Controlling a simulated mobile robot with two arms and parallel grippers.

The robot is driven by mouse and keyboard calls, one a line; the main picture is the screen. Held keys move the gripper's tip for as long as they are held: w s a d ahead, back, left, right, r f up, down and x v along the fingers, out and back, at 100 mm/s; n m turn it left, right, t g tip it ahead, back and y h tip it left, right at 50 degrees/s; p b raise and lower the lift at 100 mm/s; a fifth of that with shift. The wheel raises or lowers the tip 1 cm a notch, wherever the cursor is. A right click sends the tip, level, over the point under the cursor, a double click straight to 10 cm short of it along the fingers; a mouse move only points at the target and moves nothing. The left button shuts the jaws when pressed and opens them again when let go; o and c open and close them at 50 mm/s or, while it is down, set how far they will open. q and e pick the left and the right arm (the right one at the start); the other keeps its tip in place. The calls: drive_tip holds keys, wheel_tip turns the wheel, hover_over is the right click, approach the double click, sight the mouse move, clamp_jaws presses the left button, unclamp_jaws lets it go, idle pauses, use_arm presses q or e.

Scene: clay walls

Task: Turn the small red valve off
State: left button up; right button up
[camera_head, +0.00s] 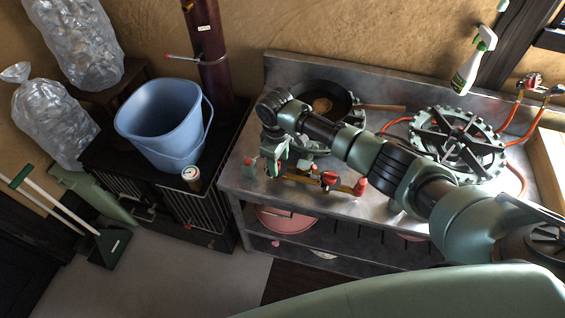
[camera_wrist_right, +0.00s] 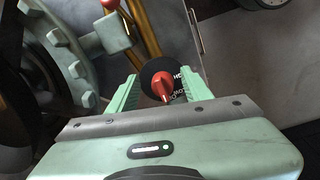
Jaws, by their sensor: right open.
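In the right wrist view a small red valve knob (camera_wrist_right: 163,87) stands on a black round dial with white lettering (camera_wrist_right: 181,78). My right gripper (camera_wrist_right: 160,86) is open, its two green fingers on either side of the knob in the picture. I cannot tell whether they touch it. In the head view my right gripper (camera_head: 277,164) is low at the front of the left burner, its fingertips hard to make out. A red knob on a black disc (camera_head: 329,179) shows just right of it, on the brass pipe along the burner's front. My left gripper is not in view.
A dark pan (camera_head: 318,98) sits on the left burner. A second burner (camera_head: 459,143) with orange hoses stands right on the metal counter (camera_head: 222,178). A spray bottle (camera_head: 474,62) is behind. A blue bucket (camera_head: 163,128) and a can (camera_head: 191,177) stand left.

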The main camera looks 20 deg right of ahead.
wheel_tip(320, 180, up, 7)
drive_tip(key=shift+s+d+b, duration=0.35)
drive_tip(key=shift+s+b, duration=0.05)
drive_tip(key=shift+s, duration=0.05)
